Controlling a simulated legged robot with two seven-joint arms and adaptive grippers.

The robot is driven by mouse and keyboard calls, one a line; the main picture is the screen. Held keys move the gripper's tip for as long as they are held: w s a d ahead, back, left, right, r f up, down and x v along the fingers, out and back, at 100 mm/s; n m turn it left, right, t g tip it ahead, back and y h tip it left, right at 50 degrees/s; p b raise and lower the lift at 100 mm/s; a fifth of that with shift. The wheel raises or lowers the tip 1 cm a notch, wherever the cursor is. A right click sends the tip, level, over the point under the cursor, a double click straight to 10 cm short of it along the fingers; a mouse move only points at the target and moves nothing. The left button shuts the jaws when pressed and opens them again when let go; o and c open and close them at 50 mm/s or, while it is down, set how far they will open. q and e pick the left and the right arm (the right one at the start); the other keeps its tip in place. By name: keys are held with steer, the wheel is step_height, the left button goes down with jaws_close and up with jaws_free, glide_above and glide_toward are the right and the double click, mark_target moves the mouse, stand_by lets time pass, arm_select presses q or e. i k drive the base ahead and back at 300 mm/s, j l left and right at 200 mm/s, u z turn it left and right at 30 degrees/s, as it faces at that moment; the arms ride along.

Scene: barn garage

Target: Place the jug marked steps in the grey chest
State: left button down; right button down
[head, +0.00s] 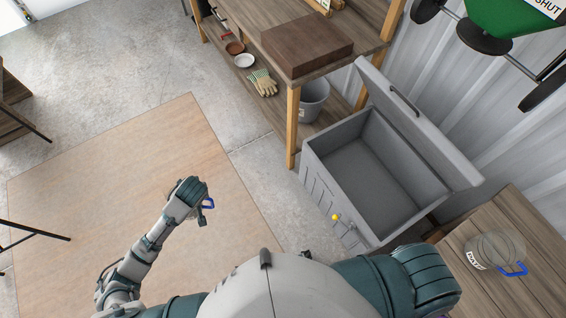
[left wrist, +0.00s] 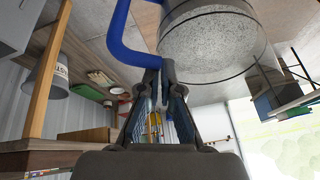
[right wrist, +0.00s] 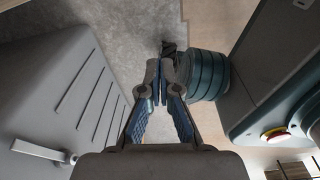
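The grey chest (head: 313,158) stands with its lid (head: 420,125) tilted back, and its inside looks empty. My left gripper (left wrist: 155,75) is shut on the blue handle (left wrist: 124,38) of a clear jug (left wrist: 212,45); no label shows on it. In the head view this gripper (head: 203,199) is left of the chest, over the floor, and the jug's body hardly shows. A second clear jug (head: 492,250) with a blue handle stands on the right table; its white label is too small to read. My right gripper (right wrist: 163,85) is shut and empty beside the chest's front.
The right wooden table (head: 515,210) stands beside the chest. A wooden workbench (head: 260,15) with a brown box (head: 307,44) is behind; gloves (head: 263,82), bowls and a grey bucket (head: 313,98) are on its lower shelf.

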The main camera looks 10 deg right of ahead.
mark_target(352, 184)
steer(key=i+z, duration=0.15)
steer(key=z, duration=0.3)
steer(key=i+z, duration=0.15)
steer(key=z, duration=0.3)
steer(key=i+j+z, duration=0.1)
steer(key=z, duration=0.4)
steer(key=i+z, duration=0.25)
steer(key=z, duration=0.25)
steer(key=i+j+z, duration=0.15)
steer(key=z, duration=0.35)
steer(key=i, duration=0.1)
